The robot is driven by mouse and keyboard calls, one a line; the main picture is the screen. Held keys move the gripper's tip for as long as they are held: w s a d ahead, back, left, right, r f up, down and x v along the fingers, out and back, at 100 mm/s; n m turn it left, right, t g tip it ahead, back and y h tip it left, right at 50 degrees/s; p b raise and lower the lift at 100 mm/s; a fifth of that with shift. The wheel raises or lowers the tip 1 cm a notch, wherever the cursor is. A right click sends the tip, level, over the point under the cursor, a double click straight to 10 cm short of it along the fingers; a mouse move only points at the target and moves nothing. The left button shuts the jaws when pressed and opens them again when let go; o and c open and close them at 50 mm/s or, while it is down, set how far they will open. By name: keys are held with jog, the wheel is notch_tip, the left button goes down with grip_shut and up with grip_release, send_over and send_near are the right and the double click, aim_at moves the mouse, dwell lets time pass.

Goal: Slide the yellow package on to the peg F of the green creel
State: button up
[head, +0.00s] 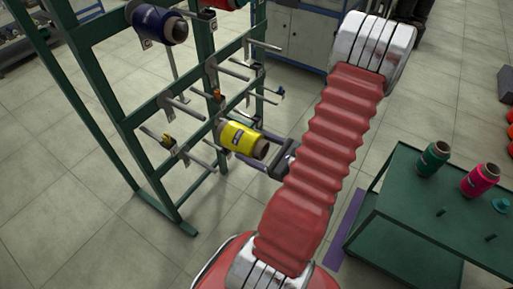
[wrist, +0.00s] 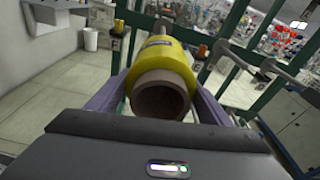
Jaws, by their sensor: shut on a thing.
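The yellow package (head: 240,140) is a yellow wound cone on a brown tube. My gripper (head: 262,145) is shut on it and holds it in the air at the front of the green creel (head: 132,122). In the wrist view the yellow package (wrist: 163,72) sits between the two purple fingers, its open brown tube end towards the camera. Several grey pegs stick out of the creel, some bare. The far end of the package lies close to the creel's pegs; I cannot tell whether a peg is inside the tube.
A dark blue package (head: 155,24) hangs on an upper peg of the creel. A green table (head: 410,215) at the right carries a green cone (head: 433,158) and a pink cone (head: 480,180). A blue-grey cabinet (head: 300,38) stands behind. The floor between creel and table is clear.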

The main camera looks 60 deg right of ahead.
jog(key=shift+w, duration=2.6)
jog(key=shift+a+r, duration=0.1)
jog(key=shift+r, duration=0.05)
jog(key=shift+w, duration=0.1)
jog(key=shift+w, duration=2.9)
jog(key=w, duration=0.6)
jog(key=shift+a, duration=0.15)
jog(key=shift+w, duration=0.1)
